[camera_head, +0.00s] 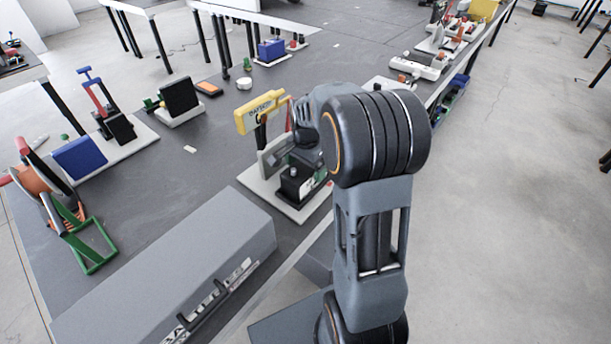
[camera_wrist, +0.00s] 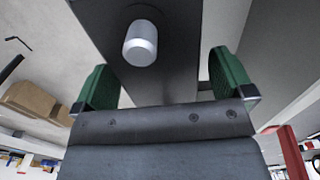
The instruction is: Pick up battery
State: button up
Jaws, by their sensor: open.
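A black block that looks like the battery (camera_head: 290,186) stands on a white base plate (camera_head: 272,205) in the middle of the head view, partly hidden by my arm. My gripper (camera_wrist: 161,72) is open. In the wrist view its two green fingers stand apart, with a dark flat-faced block (camera_wrist: 178,60) between and beyond them. A silver round knob (camera_wrist: 140,45) sticks out of this block. I cannot tell whether the fingers touch it. In the head view my gripper is at the black block, mostly hidden behind my wrist.
A yellow lettered piece (camera_head: 260,111) stands just behind the block. A long grey case (camera_head: 170,265) lies at the front left. A blue block (camera_head: 79,158), a black block (camera_head: 179,95) and a green frame (camera_head: 92,250) stand leftward.

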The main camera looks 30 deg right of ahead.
jog(key=shift+c, duration=0.4)
grip_shut()
jog(key=shift+w+r, duration=0.1)
jog(key=shift+w, duration=0.05)
dwell(0.5)
